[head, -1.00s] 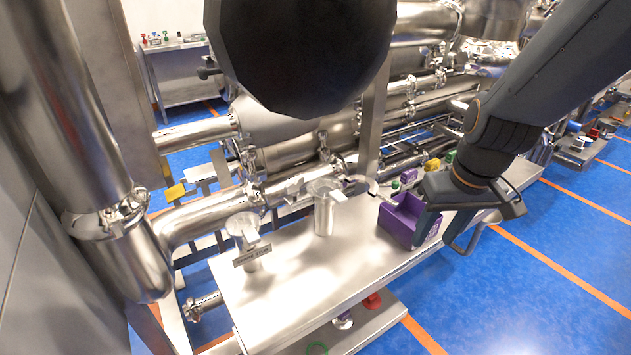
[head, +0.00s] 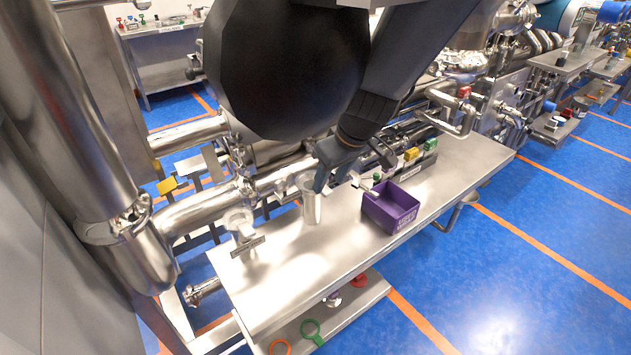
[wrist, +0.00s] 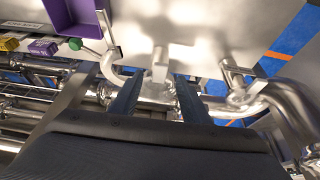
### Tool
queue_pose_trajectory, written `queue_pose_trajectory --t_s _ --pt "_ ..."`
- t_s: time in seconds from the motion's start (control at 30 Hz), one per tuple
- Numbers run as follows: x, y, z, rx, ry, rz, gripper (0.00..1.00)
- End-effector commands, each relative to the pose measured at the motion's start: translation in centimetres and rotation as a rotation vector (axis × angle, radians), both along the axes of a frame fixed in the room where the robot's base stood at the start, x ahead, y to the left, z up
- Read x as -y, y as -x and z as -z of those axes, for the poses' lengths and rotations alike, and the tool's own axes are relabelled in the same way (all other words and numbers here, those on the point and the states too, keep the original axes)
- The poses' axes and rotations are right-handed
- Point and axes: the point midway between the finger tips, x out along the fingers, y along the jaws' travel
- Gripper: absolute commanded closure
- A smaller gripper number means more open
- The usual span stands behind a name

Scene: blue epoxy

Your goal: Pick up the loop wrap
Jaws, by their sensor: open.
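No label names the loop wrap, so I cannot tell for certain which thing it is. A curved pale metal hook or loop (wrist: 112,68) lies on the steel bench, left of my gripper in the wrist view, beside a purple bin (wrist: 72,14). Coloured rings are on the lower shelf in the head view: a green ring with a handle (head: 313,332), a red one (head: 359,281) and an orange one (head: 280,348). My gripper (head: 330,184) is open and empty over the bench's back edge, close to a steel cup (head: 311,208). Its fingers also show in the wrist view (wrist: 158,82).
A second cup (head: 239,224) with a label plate stands left. Steel pipes run behind the bench. The bench's right end (head: 480,150) is clear.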

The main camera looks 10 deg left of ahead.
Motion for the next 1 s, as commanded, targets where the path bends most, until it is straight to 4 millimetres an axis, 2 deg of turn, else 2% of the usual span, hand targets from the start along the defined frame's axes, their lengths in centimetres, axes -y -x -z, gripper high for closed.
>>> queue_pose_trajectory --t_s 0.2,0.5,0.57,0.77,1.0 --pt "-0.6 -0.6 2.1 0.001 0.001 0.000 0.58" --pt "-0.7 -0.7 2.4 0.001 0.000 0.000 0.58" --pt "-0.7 -0.7 2.4 0.001 0.000 0.000 0.65" --pt "-0.7 -0.7 2.4 0.000 0.000 0.001 0.98" --pt "-0.7 -0.7 2.4 0.001 0.000 0.001 1.00"
